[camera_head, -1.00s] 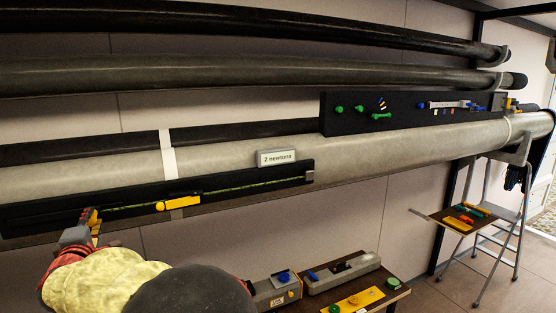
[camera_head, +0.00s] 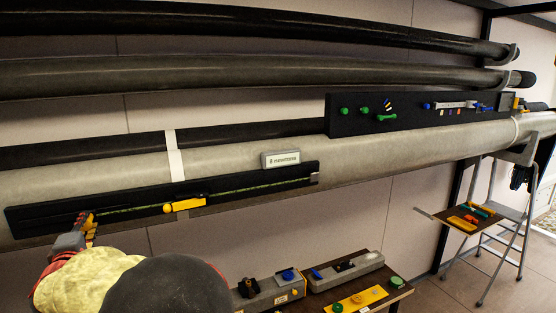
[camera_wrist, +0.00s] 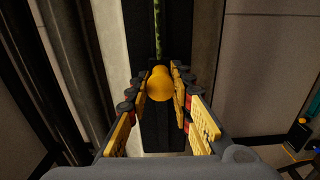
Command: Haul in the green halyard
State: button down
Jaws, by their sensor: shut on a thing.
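The green halyard (camera_head: 240,187) runs along a long black board (camera_head: 312,168) on the grey spar, past a yellow lever-like part (camera_head: 186,204). It also shows in the wrist view (camera_wrist: 157,30), leading away from a rounded yellow handle (camera_wrist: 159,84). My gripper (camera_head: 86,220) is at the board's left part. In the wrist view my gripper (camera_wrist: 160,90) is shut on the yellow handle, with a finger at each side. A small grey display (camera_head: 281,159) sits above the board; its first character is hard to read.
Long dark spars (camera_head: 250,75) lie above the work. A second black board (camera_head: 340,118) carries green and blue parts at right. Below stands a low table (camera_head: 400,291) with boxes and a yellow plate. A stepladder (camera_head: 505,240) stands at far right.

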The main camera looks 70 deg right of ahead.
jog(key=shift+f, duration=0.45)
dwell(0.3)
jog(key=c, duration=1.9)
grip_release()
jog(key=o, duration=0.4)
jog(key=shift+a+r, duration=0.1)
jog(key=shift+r, duration=0.2)
jog(key=v, duration=1.2)
